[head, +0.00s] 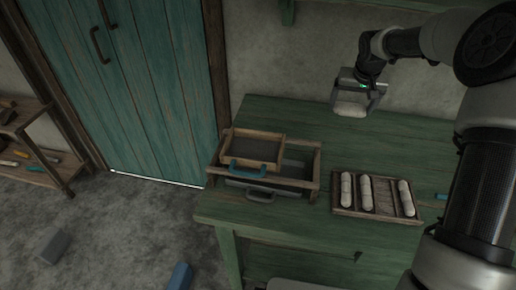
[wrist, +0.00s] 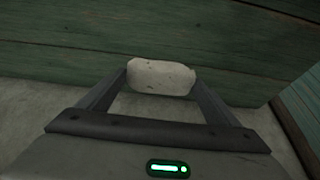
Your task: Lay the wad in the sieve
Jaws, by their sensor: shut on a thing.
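The wad is an off-white, rounded piece (wrist: 162,77) held between the two fingertips in the wrist view. It also shows in the head view as a pale lump (head: 350,110) at the lower end of my gripper (head: 356,101). My gripper is shut on it, above the back of the green table. The sieve appears to be the wooden-framed tray with a dark mesh floor (head: 256,149), with a blue handle (head: 248,168) at its front. It rests on a larger wooden frame, to the left of and below my gripper. Its visible floor is empty.
The larger wooden frame (head: 314,176) holds a grey bin with a grey handle (head: 261,195). A rack (head: 376,213) to the right holds several pale rolls. The green table (head: 290,112) is clear behind the frame and rack. My arm is on the right.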

